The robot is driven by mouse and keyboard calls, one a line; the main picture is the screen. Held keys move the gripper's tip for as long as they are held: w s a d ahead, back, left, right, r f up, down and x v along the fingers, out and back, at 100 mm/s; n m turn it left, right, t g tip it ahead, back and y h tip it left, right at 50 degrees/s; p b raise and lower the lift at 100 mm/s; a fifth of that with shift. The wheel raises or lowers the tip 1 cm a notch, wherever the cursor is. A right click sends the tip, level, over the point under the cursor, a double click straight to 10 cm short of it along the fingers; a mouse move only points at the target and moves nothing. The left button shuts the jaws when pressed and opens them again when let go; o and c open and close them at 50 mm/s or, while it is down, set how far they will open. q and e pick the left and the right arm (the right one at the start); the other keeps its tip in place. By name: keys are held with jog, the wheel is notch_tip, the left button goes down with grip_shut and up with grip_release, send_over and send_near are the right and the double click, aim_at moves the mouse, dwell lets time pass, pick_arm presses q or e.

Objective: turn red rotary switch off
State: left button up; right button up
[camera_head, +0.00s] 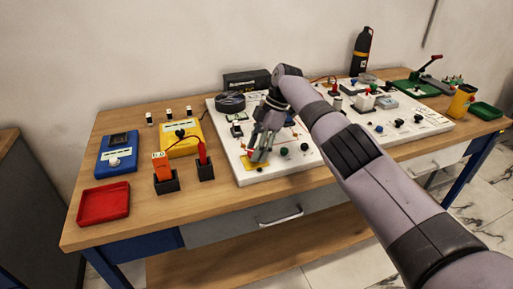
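My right arm comes in from the lower right, and my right gripper (262,153) points down over the front of the left white board (244,177), just above or at a yellow plate (285,163). The gap between its fingers is not clear, and I see no object held. I cannot make out a red rotary switch for certain; the gripper and wrist cover part of the board. Two small dark green knobs, one of them here (284,151), sit just right of the fingers. My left gripper is not in view.
On the wooden bench stand a blue meter (116,153), a yellow meter (181,139), a red tray (103,203) and probes in black holders (166,183). A second white board (432,124) lies to the right, with a black bottle (361,52) behind.

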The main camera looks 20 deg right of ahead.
jog(key=shift+o, duration=0.7)
jog(key=shift+r, duration=0.1)
notch_tip(320, 180, up, 10)
dwell(0.3)
